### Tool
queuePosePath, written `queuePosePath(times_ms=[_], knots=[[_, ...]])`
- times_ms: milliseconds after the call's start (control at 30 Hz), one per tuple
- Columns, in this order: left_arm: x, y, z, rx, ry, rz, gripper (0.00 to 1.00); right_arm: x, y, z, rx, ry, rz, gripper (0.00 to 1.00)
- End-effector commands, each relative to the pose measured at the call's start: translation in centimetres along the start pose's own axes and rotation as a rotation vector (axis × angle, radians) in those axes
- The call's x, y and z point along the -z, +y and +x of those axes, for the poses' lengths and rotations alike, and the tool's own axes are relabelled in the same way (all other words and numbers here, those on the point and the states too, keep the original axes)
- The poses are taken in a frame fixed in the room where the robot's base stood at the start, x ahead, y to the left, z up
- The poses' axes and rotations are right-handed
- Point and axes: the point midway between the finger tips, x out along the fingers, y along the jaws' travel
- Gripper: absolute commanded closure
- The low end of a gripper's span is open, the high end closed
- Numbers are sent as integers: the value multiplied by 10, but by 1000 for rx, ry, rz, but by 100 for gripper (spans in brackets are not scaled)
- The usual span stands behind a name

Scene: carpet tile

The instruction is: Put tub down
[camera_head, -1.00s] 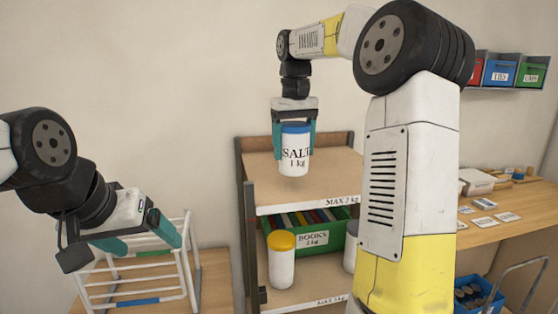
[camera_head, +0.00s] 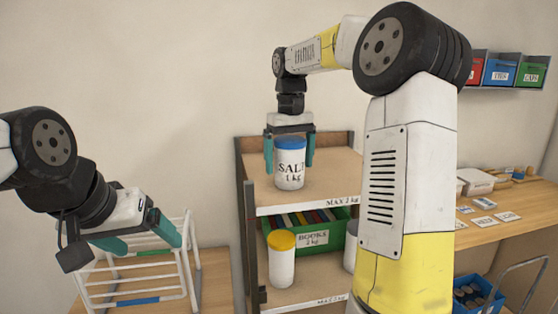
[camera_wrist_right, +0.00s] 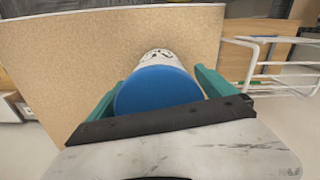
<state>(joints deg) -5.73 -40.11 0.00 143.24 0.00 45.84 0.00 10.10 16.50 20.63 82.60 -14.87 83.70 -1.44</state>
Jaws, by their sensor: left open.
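The tub (camera_head: 290,172) is white with a blue lid and reads SALT 1 kg. It stands upright on the top board of the shelf unit (camera_head: 330,172), whose front edge reads MAX 2 kg. My right gripper (camera_head: 290,160) is open, pointing down, with one teal finger on each side of the tub and small gaps showing. In the right wrist view the blue lid (camera_wrist_right: 158,92) sits between the fingers. My left gripper (camera_head: 138,240) is open and empty at the left, in front of a white rack.
A green book box (camera_head: 338,243) and a yellow-lidded tub (camera_head: 281,262) stand on the lower board. A grey tub, partly hidden by my arm, is beside them. The white wire rack (camera_head: 140,285) is at left. The top board is clear around the salt tub.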

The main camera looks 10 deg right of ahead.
Motion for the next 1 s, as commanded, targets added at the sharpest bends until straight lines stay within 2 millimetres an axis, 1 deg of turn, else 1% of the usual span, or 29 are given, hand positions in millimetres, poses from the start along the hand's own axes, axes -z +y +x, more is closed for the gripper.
queuePosePath(times_ms=[233, 367, 467, 700, 800, 900, 1000], knots=[[0, 0, 0, 0, 0, 0, 18, 0, 0, -1, 0, 0, 0, 5], [0, 0, 0, 0, 0, 0, 18, 1, 0, -9, 0, 3, 0, 5], [0, 0, 0, 0, 0, 0, 18, 1, 0, -25, -1, 4, 0, 5], [0, 0, 0, 0, 0, 0, 18, 2, -1, -78, 0, 5, -2, 5], [0, 0, 0, 0, 0, 0, 18, 1, 0, -97, 1, 4, -1, 5], [0, 0, 0, 0, 0, 0, 18, 1, 0, -110, 0, 4, -1, 5], [0, 0, 0, 0, 0, 0, 18, 1, 0, -118, 0, 1, 0, 5]])
